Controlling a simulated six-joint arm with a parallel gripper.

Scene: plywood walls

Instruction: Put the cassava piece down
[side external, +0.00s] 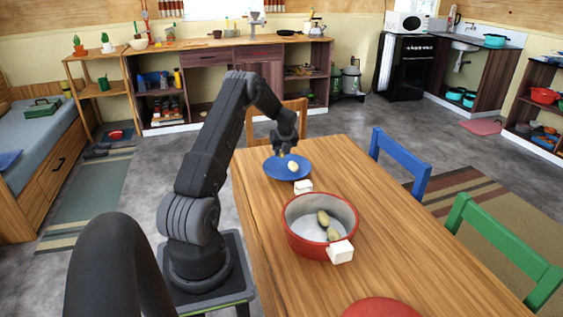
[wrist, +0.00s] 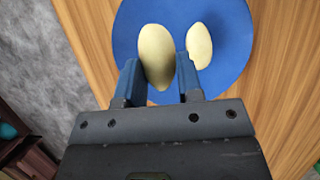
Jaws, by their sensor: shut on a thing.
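My gripper (side external: 282,151) is above the blue plate (side external: 272,172) at the far end of the wooden table. In the wrist view its two fingers are shut on a pale yellow cassava piece (wrist: 156,52), which is held over the plate (wrist: 232,75). A second pale piece (wrist: 199,46) lies on the plate just right of the right finger. It also shows in the side view (side external: 293,166). The gap between the held piece and the plate is too small to judge.
A red pot (side external: 306,243) with a pale inside and white block-like handles stands nearer on the table, with greenish-brown pieces (side external: 333,233) in it. A red round thing (side external: 381,308) is at the front edge. Blue (side external: 401,160) and green (side external: 505,250) chairs line the right side.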

